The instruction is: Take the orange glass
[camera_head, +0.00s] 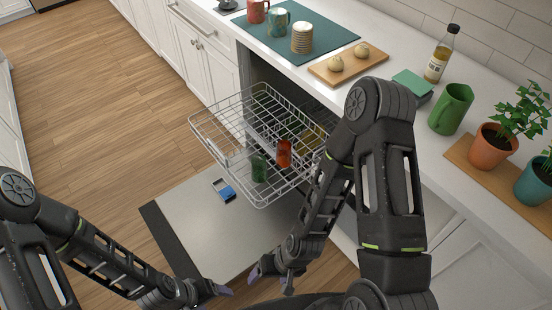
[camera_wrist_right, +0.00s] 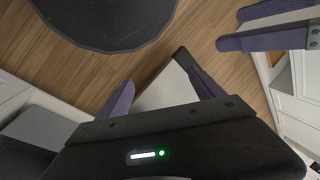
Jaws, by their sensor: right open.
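The orange glass (camera_head: 284,152) stands in the pulled-out wire dishwasher rack (camera_head: 203,128), near its right front part. A green glass (camera_head: 259,168) stands close to its left. My right gripper (camera_head: 270,280) is open and empty, low in front of the rack and well apart from the orange glass. In the right wrist view its fingers (camera_wrist_right: 156,82) are spread, with floor and a pale panel beyond. My left gripper (camera_head: 214,297) is at the bottom of the head view, with its fingers apart and nothing seen between them; it also shows in the right wrist view (camera_wrist_right: 262,26).
The open dishwasher door (camera_head: 200,225) lies below the rack, with a blue and white item (camera_head: 224,190) on it. The counter holds a teal mat (camera_head: 330,38) with mugs, a wooden board (camera_head: 348,64), a bottle (camera_head: 441,55), a green pitcher (camera_head: 451,109) and plants. My right arm covers part of the rack.

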